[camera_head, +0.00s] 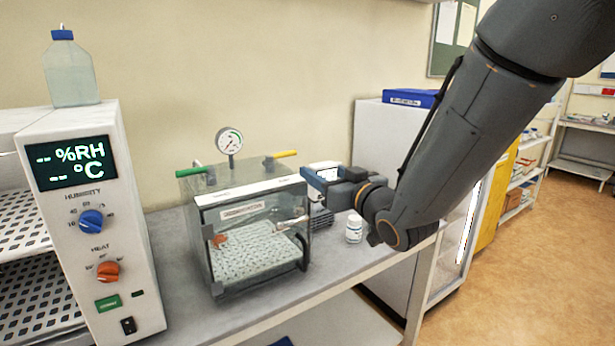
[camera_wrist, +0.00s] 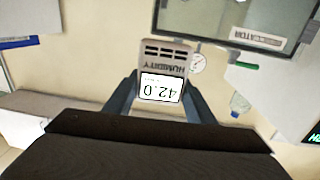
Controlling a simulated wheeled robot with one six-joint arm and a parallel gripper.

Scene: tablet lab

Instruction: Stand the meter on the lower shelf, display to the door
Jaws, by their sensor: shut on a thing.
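The meter (camera_wrist: 166,60) is a small light-grey unit with a vented top, the word HUMIDITY and a white display reading 42.0. It appears upside down in the wrist view. My gripper (camera_wrist: 161,100) is shut on its sides, and the display faces the wrist camera. In the head view my gripper (camera_head: 328,178) is beside the upper right of the glass desiccator, with the meter (camera_head: 322,166) partly hidden in it. The climate chamber (camera_head: 95,230) at left has an upper perforated shelf (camera_head: 18,208) and a lower perforated shelf (camera_head: 35,300), both cut off by the picture edge.
The desiccator (camera_head: 250,205) stands on the bench (camera_head: 180,255) with a gauge (camera_head: 229,141) on top and coloured taps. A white bottle (camera_head: 354,228) stands below my arm. A clear bottle (camera_head: 70,75) is on the chamber. A white cabinet (camera_head: 385,140) stands at right.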

